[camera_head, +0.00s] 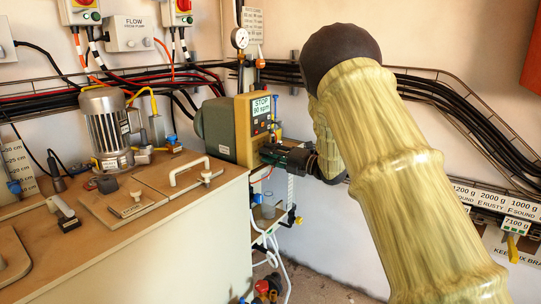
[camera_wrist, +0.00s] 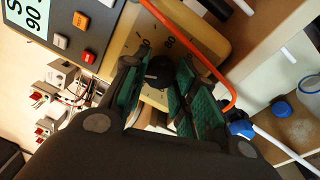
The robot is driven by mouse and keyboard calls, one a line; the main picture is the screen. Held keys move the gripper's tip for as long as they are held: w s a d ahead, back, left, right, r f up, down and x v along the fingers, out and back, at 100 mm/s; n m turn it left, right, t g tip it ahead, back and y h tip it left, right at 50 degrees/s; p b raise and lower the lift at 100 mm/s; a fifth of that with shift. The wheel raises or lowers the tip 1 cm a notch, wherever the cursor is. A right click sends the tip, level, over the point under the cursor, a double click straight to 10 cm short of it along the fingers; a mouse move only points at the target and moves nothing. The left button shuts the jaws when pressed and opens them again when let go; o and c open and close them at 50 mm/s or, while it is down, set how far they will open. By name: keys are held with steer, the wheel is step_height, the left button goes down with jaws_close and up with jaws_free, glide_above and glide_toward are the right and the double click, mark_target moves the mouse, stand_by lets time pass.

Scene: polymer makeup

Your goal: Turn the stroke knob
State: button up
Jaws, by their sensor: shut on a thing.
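The stroke knob is a black round knob (camera_wrist: 158,72) in the middle of a yellowish dial plate with a printed scale, seen in the wrist view. The plate is the front of the pump box (camera_head: 245,158), which carries a "STOP 90 spm" display (camera_head: 261,106). My gripper (camera_wrist: 161,80) has its green-padded fingers on both sides of the knob and is shut on it. In the head view my gripper (camera_head: 280,156) reaches the front of the box from the right and hides the knob. The knob's pointer and exact setting cannot be read.
An orange tube (camera_wrist: 205,55) curves close beside my fingers in the wrist view. A bench (camera_head: 215,190) with a metal motor (camera_head: 107,125) stands at the left. A shelf with a clear vessel (camera_head: 271,204) is below my gripper. Cables run along the wall.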

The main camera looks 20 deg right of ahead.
steer(key=o, duration=1.1)
steer(key=shift+c, duration=0.2)
steer(key=shift+d, duration=0.1)
steer(key=v, duration=1.2)
